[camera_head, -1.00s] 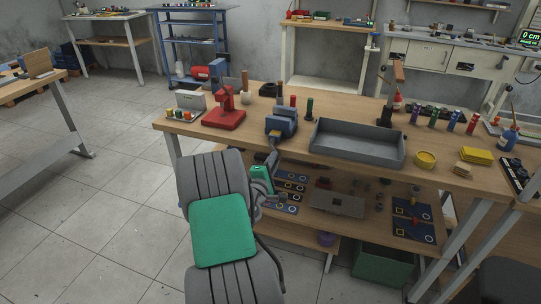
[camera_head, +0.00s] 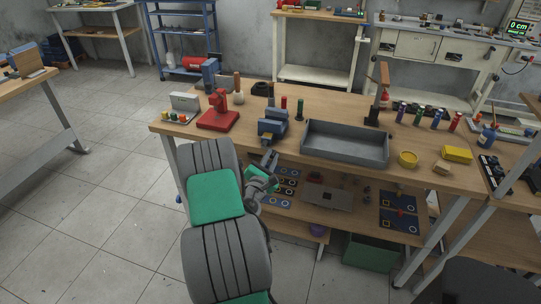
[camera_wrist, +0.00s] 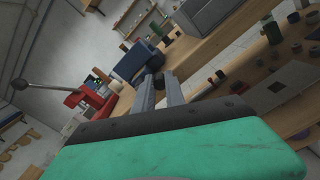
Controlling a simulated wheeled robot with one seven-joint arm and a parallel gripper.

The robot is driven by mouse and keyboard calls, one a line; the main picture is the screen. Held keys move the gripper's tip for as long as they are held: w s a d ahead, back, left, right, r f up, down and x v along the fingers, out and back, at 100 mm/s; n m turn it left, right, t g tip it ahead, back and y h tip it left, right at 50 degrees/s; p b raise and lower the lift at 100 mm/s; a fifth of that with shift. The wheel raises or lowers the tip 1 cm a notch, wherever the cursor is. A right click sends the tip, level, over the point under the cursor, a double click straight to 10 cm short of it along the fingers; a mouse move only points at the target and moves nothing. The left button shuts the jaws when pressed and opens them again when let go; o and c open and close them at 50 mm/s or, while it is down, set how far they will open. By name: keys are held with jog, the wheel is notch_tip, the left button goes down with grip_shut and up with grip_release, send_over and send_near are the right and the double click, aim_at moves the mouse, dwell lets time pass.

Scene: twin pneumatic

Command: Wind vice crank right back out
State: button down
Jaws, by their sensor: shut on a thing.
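The blue vice (camera_head: 272,129) stands at the front edge of the wooden workbench, left of the grey tray. It also shows in the wrist view (camera_wrist: 133,61), just beyond my fingertips. My gripper (camera_head: 268,160) is below and in front of the vice, at the bench edge. In the wrist view my two grey fingers (camera_wrist: 157,83) are close together on a small dark part at the vice's front, the vice crank (camera_wrist: 157,77). Most of the crank is hidden by the fingers, so its angle cannot be told.
A red press (camera_head: 219,112) stands left of the vice; its ball-ended lever (camera_wrist: 45,88) shows in the wrist view. The grey tray (camera_head: 345,148) is close on the right. A lower shelf (camera_head: 340,222) with plates and small parts lies under the bench.

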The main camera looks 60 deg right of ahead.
jog(key=shift+r+n, duration=0.1)
jog(key=shift+n, duration=0.2)
jog(key=c, duration=1.4)
grip_release()
jog(key=a, duration=0.2)
jog(key=s+a+b, duration=0.1)
jog(key=a, duration=0.4)
jog(key=shift+s+a, duration=0.15)
jog(key=shift+a, duration=0.2)
